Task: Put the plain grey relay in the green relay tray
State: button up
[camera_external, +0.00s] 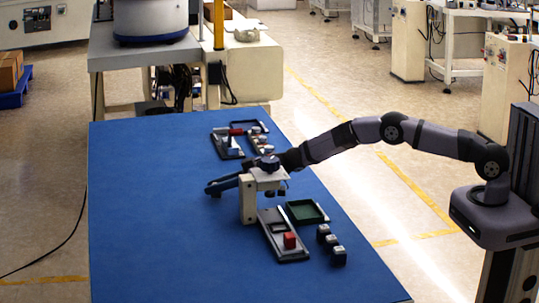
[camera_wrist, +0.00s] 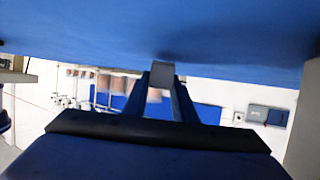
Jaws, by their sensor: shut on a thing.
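My gripper (camera_wrist: 162,84) is shut on a small plain grey block (camera_wrist: 162,70), the grey relay, held between the fingertips in the wrist view. In the external view my gripper (camera_external: 214,187) is at the left of the beige stand, over the blue table; the relay is too small to make out there. The green relay tray (camera_external: 307,219) lies on the table right of the stand, apart from my gripper. Its visible floor looks empty.
The beige stand (camera_external: 248,204) with a plate and dark knob is close to my arm. A dark tray (camera_external: 270,228) holds a red block (camera_external: 289,240). Several dark blocks (camera_external: 331,241) stand to its right. More trays (camera_external: 227,150) lie behind. The left of the blue table (camera_external: 150,230) is clear.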

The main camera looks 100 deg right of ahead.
jog(key=shift+f, duration=0.4)
jog(key=shift+f, duration=0.2)
jog(key=o, duration=1)
jog(key=shift+o, duration=0.2)
jog(key=shift+r, duration=0.1)
